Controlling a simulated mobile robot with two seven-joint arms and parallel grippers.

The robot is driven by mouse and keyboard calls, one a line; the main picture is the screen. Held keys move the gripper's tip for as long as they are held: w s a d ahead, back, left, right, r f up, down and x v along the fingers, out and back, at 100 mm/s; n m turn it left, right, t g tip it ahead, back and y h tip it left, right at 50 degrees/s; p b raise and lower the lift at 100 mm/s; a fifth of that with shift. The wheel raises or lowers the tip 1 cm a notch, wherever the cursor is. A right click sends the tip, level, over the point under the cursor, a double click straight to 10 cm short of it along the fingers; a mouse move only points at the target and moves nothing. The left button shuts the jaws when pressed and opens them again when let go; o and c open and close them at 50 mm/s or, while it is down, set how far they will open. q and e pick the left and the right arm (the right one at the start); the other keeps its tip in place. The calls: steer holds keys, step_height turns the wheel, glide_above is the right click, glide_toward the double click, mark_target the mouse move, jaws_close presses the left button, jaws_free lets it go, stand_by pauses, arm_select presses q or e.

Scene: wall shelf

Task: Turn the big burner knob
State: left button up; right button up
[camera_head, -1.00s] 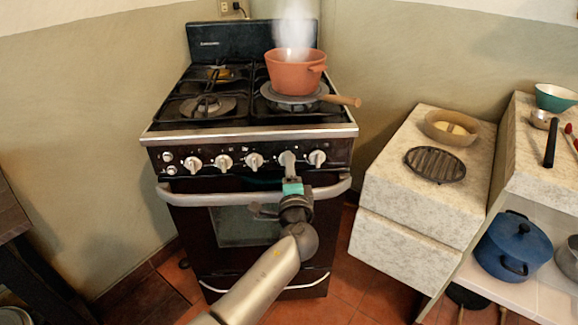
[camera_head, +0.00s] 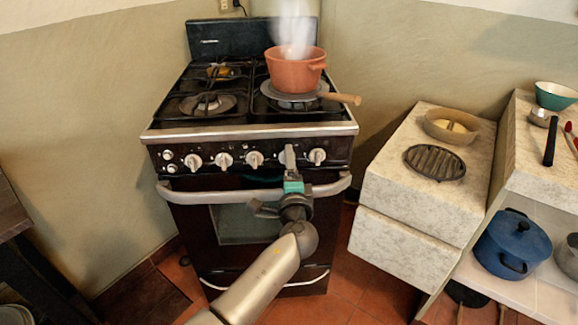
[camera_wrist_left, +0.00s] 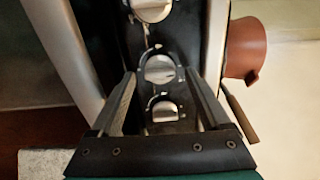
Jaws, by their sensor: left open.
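The stove (camera_head: 247,205) has a row of pale knobs along its dark front panel. My left gripper (camera_head: 290,152) is in front of the panel, over the second knob from the right, and largely hides it. In the left wrist view the open fingers (camera_wrist_left: 160,78) stand on either side of a knob (camera_wrist_left: 158,68), with no visible contact. Another knob (camera_wrist_left: 164,110) shows lower between the fingers, and one more (camera_wrist_left: 152,8) at the top edge. The rightmost knob (camera_head: 317,157) is clear of the gripper in the head view. I cannot tell which knob is the big burner's.
A steaming terracotta pot (camera_head: 295,72) sits on the back right of the cooktop, beside a wooden handle (camera_head: 340,98). The oven handle bar (camera_head: 328,190) runs just below the knobs, close to my gripper. A stone counter (camera_head: 390,190) stands to the right.

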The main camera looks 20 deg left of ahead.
arm_select(q)
steer(key=shift+s+d, duration=0.2)
steer(key=shift+s, duration=0.3)
steer(key=p+v, duration=0.2)
steer(key=v, duration=1.2)
steer(key=shift+p, duration=0.3)
arm_select(e)
steer(key=s+d+f, duration=0.1)
steer(key=s, duration=0.1)
steer(key=s+d+f, duration=0.1)
steer(key=d+f, duration=0.1)
steer(key=shift+s, duration=0.4)
